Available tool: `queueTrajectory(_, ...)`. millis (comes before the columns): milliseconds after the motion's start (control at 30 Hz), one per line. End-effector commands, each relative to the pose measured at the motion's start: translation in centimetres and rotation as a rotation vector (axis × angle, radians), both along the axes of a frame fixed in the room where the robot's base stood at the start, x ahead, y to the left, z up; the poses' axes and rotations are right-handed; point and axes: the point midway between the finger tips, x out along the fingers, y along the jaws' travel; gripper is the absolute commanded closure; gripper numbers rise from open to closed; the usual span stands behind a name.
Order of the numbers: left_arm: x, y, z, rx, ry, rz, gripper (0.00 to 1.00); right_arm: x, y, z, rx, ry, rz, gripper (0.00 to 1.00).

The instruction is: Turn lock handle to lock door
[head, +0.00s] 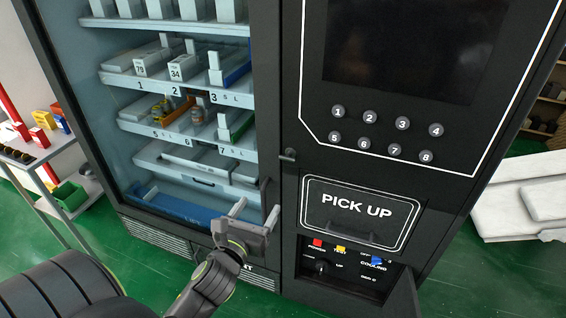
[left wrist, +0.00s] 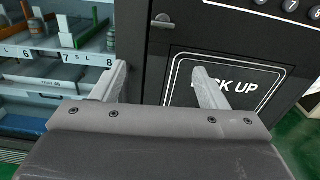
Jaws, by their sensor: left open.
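The black vending machine has a glass door (head: 268,110) on its left half, which looks closed against the black front panel. A small dark lock handle (head: 289,155) sits on the panel just right of the door edge. It also shows near the top of the left wrist view (left wrist: 163,20). My left gripper (head: 255,211) is open and empty in front of the machine, below and left of the lock handle. In the left wrist view the gripper's fingers (left wrist: 160,78) are spread apart, with the lock handle above the gap between them. My right gripper is in neither view.
A vertical door handle (head: 265,192) is close to my left gripper. The PICK UP flap (head: 358,212) is right of it. Below, a control compartment (head: 330,270) stands open, its small door (head: 404,297) swung out. A side shelf (head: 50,150) stands at left on the green floor.

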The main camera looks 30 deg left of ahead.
Motion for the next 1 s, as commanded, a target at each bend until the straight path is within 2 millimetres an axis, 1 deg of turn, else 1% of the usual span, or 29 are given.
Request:
queueTrajectory(33,-0.1,-0.1,0.8,0.028,-0.010,-0.002,0.33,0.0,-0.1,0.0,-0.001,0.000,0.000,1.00)
queueTrajectory(100,0.1,-0.1,1.3,0.051,-0.015,-0.002,0.33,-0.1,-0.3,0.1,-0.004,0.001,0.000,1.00)
queueTrajectory(167,0.5,0.0,1.5,0.059,-0.017,-0.003,0.33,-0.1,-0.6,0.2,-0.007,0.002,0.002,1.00)
queueTrajectory(267,1.7,0.3,1.5,0.059,-0.016,-0.003,0.33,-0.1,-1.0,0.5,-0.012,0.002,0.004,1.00)
queueTrajectory(433,4.8,1.0,1.5,0.058,-0.016,-0.003,0.33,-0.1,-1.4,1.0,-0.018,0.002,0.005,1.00)
queueTrajectory(800,12.1,2.8,1.4,0.055,-0.015,-0.002,0.33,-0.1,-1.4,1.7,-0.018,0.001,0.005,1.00)
queueTrajectory(1000,15.0,3.5,1.3,0.054,-0.014,-0.002,0.33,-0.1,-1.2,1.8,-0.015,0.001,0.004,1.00)
